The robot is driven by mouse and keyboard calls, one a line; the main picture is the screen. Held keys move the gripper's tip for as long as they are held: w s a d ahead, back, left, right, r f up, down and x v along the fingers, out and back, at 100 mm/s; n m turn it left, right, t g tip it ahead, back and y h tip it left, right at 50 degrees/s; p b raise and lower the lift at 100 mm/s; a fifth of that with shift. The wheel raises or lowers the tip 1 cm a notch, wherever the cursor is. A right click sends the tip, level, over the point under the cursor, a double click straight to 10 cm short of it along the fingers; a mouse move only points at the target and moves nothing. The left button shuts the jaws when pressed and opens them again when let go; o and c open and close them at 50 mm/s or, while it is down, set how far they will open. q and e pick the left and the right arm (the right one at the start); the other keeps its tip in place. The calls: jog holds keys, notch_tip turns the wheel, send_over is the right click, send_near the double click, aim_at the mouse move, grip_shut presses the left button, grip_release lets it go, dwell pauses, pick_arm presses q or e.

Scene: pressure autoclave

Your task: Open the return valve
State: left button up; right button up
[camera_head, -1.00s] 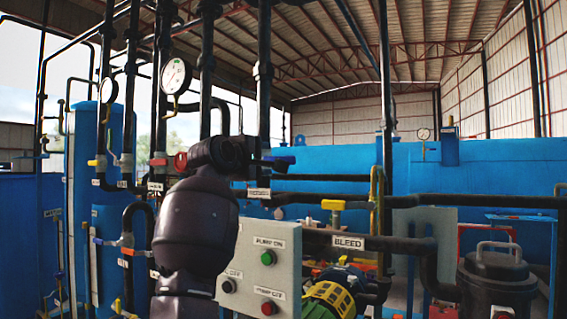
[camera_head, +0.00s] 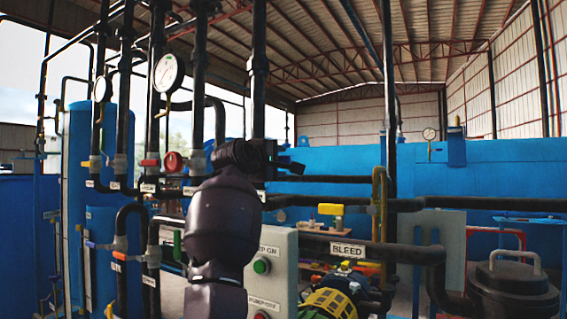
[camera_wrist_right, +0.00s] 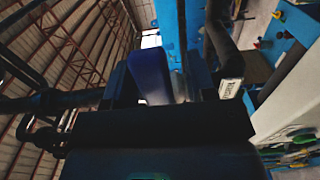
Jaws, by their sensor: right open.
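The return valve's blue handle (camera_wrist_right: 150,78) shows in the right wrist view, between the dark fingers of my right gripper (camera_wrist_right: 160,88). The fingers are apart; whether either touches the handle cannot be told. In the head view my right gripper (camera_head: 272,160) is up at the dark vertical pipe (camera_head: 258,95), above the control box. My own wrist hides most of the valve there. A white label (camera_wrist_right: 230,88) sits on a pipe beside the gripper in the wrist view, its text too blurred to read. My left gripper is in neither view.
A yellow-handled valve (camera_head: 330,210) and the BLEED pipe (camera_head: 400,252) are to the right. Several vertical pipes with a gauge (camera_head: 168,73) and a red-handled valve (camera_head: 150,162) crowd the left.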

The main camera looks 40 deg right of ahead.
jog(key=shift+w+d, duration=0.1)
jog(key=shift+d, duration=0.1)
grip_shut()
dwell(0.3)
jog(key=shift+r, duration=0.1)
